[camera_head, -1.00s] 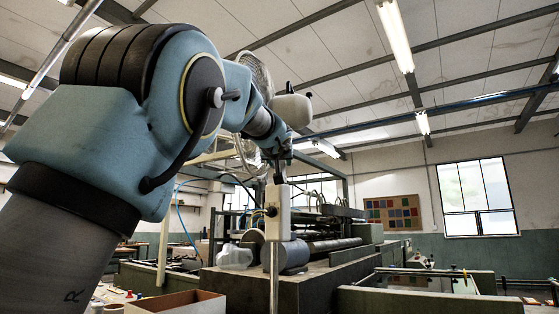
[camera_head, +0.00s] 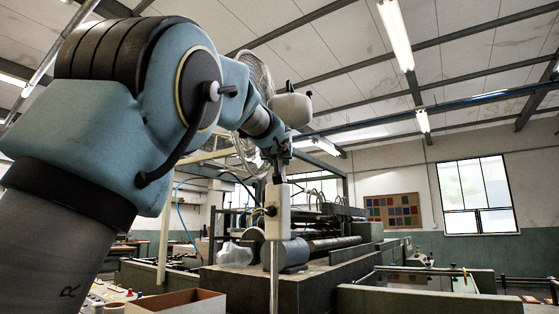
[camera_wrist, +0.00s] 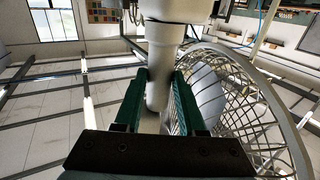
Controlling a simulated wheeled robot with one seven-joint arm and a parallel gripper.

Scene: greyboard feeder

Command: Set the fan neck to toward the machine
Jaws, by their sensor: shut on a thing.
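The standing fan has a white motor housing (camera_head: 291,109), a wire cage (camera_head: 256,70) partly hidden behind my arm, a white box (camera_head: 277,212) and a thin post (camera_head: 274,275). My gripper (camera_wrist: 160,88) has its two green fingers on either side of the white fan neck (camera_wrist: 161,60) and is shut on it. The cage also shows at the right of the wrist view (camera_wrist: 250,110), close beside the fingers. In the head view the neck is largely hidden by my wrist.
A machine with long rollers (camera_head: 330,243) stands behind the post on a dark bed. An open cardboard box (camera_head: 180,303) is at the lower front, left of the post. Low machine frames fill the right foreground. Above the fan is mostly open room under the ceiling beams.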

